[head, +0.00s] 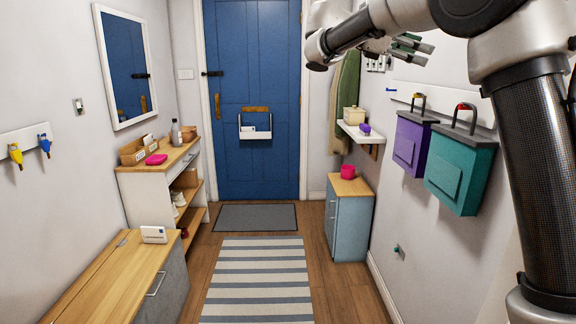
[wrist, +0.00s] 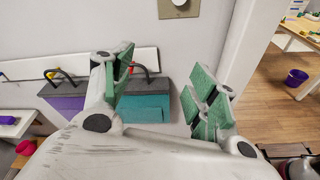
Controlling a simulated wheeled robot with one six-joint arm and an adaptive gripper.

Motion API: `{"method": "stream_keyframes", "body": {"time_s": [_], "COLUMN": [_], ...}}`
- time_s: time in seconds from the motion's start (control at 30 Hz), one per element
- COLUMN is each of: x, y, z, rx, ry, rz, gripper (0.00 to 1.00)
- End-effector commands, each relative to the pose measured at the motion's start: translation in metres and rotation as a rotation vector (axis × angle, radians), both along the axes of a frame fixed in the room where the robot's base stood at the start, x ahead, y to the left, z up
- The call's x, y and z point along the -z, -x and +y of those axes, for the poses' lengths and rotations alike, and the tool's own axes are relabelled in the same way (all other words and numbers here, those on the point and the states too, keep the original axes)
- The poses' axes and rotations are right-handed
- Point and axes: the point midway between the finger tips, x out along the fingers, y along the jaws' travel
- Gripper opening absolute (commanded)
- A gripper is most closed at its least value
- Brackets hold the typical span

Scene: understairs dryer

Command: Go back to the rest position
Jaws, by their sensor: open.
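My gripper (head: 412,46) is raised high at the upper right in the head view, near the right wall. In the wrist view my gripper (wrist: 168,95) has its green-padded fingers spread wide, with nothing between them. Behind the fingers in the wrist view are the teal box (wrist: 145,107) and the purple box (wrist: 68,103), both hanging on the wall. In the head view the teal box (head: 461,172) and the purple box (head: 411,146) hang below the arm, apart from the gripper.
A blue door (head: 252,160) closes the far end. A shoe cabinet (head: 150,185) and a wooden bench (head: 95,280) line the left. A blue-grey cabinet (head: 349,220) and a small shelf (head: 358,133) stand at the right. The striped rug (head: 258,285) lies clear.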

Motion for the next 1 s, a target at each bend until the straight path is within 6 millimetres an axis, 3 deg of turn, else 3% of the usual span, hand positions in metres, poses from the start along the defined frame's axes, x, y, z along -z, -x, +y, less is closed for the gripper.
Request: {"method": "stream_keyframes", "body": {"time_s": [0.2,0.37,0.47,0.6,0.7,0.9,1.0], "x": [0.065,0.126,0.168,0.225,0.255,0.292,0.299], "y": [-0.007,0.015,0.05,0.13,0.19,0.289,0.321], "z": [0.0,-0.007,-0.016,-0.025,-0.026,-0.025,-0.03], "rx": [-0.029,0.007,0.088,0.317,0.513,0.805,0.856], "ry": [-0.161,-0.386,-0.58,-0.904,-1.103,-1.363,-1.414], "rz": [-0.053,-0.143,-0.237,-0.435,-0.592,-0.842,-0.914], "gripper": [0.59,0.59,0.59,0.59,0.59,0.59,0.59]}}
